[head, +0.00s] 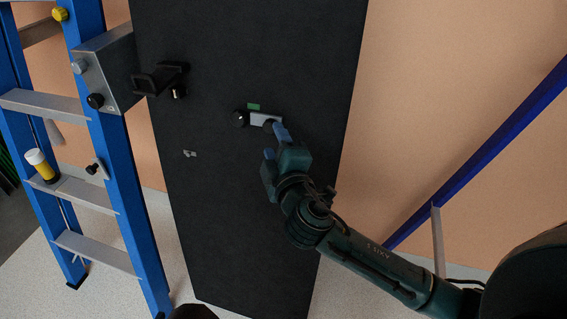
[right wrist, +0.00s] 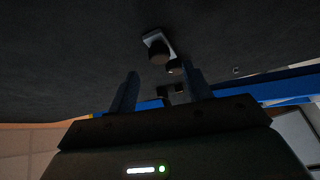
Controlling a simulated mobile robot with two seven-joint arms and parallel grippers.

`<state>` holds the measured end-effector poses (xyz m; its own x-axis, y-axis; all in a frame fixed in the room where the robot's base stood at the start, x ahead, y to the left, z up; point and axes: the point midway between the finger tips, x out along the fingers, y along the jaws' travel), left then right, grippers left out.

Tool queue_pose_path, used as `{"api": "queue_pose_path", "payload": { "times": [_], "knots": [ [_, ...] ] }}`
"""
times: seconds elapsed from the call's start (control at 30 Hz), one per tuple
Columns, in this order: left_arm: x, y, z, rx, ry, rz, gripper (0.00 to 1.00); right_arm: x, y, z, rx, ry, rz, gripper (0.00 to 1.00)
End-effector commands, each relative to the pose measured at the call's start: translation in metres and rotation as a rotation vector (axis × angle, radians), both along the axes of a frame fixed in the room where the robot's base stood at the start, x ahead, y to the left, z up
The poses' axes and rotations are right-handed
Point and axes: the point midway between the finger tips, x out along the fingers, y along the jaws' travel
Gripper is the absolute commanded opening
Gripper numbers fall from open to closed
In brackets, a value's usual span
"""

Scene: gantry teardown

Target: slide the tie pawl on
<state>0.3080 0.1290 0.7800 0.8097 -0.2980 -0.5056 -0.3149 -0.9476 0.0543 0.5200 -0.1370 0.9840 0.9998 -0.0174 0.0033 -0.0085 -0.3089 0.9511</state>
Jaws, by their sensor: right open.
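A short light-grey bar (head: 262,119), which looks like the tie pawl, lies against the tall black panel (head: 225,215), just below a green mark. A round black knob (head: 240,118) sits at its left end. My right gripper (head: 275,144) is open at the bar's right end, one blue finger close to it. I cannot tell whether they touch. In the right wrist view, the grey bar (right wrist: 151,37) and black knobs show beyond the open, empty fingers (right wrist: 162,90). My left gripper is not seen.
A blue ladder frame (head: 117,165) stands at the left, with a grey box (head: 108,70) and a yellow-and-white container (head: 41,164). A black bracket (head: 160,79) and a small metal clip (head: 189,154) are on the panel. A blue sloping rail (head: 480,150) is at the right.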

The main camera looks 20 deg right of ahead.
Motion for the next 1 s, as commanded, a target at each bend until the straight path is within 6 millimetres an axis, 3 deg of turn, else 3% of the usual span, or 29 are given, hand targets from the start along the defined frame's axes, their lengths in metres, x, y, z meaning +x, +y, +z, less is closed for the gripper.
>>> {"api": "queue_pose_path", "payload": {
  "times": [0.1, 0.33, 0.9, 1.0],
  "knots": [
    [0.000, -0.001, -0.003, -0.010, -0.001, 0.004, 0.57, -0.027, 0.000, -0.003, 0.002, 0.003, 0.001, 0.50],
    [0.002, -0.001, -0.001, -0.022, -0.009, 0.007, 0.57, -0.059, 0.001, 0.000, 0.000, -0.001, 0.000, 0.50],
    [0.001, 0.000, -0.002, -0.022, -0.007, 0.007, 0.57, -0.066, 0.001, 0.001, 0.000, -0.002, -0.001, 0.50],
    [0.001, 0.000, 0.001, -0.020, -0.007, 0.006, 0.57, -0.068, 0.002, -0.008, 0.031, 0.037, 0.009, 0.50]
  ]
}}
